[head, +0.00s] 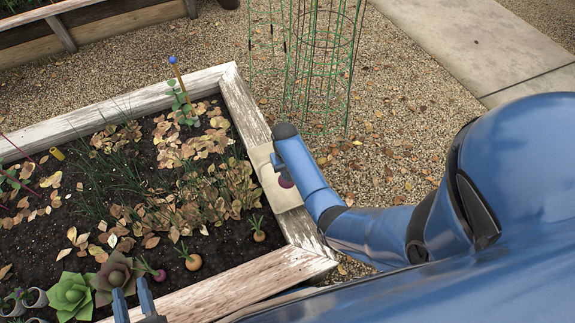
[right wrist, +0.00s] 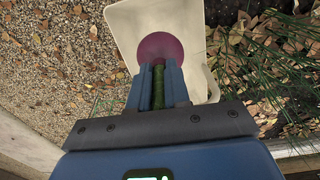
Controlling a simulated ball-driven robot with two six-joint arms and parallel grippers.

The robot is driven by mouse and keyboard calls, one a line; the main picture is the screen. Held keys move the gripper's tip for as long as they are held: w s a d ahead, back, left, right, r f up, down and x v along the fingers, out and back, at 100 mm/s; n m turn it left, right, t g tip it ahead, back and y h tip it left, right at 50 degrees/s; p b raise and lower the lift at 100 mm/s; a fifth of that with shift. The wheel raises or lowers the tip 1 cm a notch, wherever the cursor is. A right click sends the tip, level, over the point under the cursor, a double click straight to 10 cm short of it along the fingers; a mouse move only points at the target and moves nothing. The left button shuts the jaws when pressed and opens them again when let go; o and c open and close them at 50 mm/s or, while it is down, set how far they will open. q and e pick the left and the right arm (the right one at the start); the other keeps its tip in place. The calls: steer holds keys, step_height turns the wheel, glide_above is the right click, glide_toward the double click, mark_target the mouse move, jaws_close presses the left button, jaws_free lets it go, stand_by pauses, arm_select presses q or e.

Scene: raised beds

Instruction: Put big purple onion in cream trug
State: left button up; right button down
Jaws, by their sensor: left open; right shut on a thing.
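The big purple onion (right wrist: 160,47) hangs by its green stem from my right gripper (right wrist: 160,72), which is shut on it. In the head view only a bit of the onion (head: 286,181) shows beside my right gripper. The cream trug (right wrist: 122,18) lies around and behind the onion in the right wrist view. In the head view the trug (head: 285,199) sits on the bed's wooden edge, partly hidden by my right arm. I cannot tell whether the onion touches its floor. My left gripper (head: 133,299) is open and empty at the bottom left.
A smaller purple-topped root (head: 159,275) and orange ones (head: 193,262) stand in the leafy soil. A green succulent (head: 70,295) is near my left gripper. Wire plant cages (head: 318,60) stand on the gravel beyond the bed's weathered frame (head: 245,105).

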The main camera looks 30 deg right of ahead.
steer(key=shift+d+f, duration=0.15)
steer(key=shift+d, duration=0.05)
step_height(320, 180, down, 12)
steer(key=b, duration=1.2)
steer(key=shift+r, duration=0.25)
steer(key=c, duration=1)
jaws_free()
step_height(320, 180, up, 12)
steer(key=p, duration=1.2)
steer(key=shift+r+p, duration=0.1)
steer(key=shift+p, duration=0.25)
steer(key=shift+w, duration=0.1)
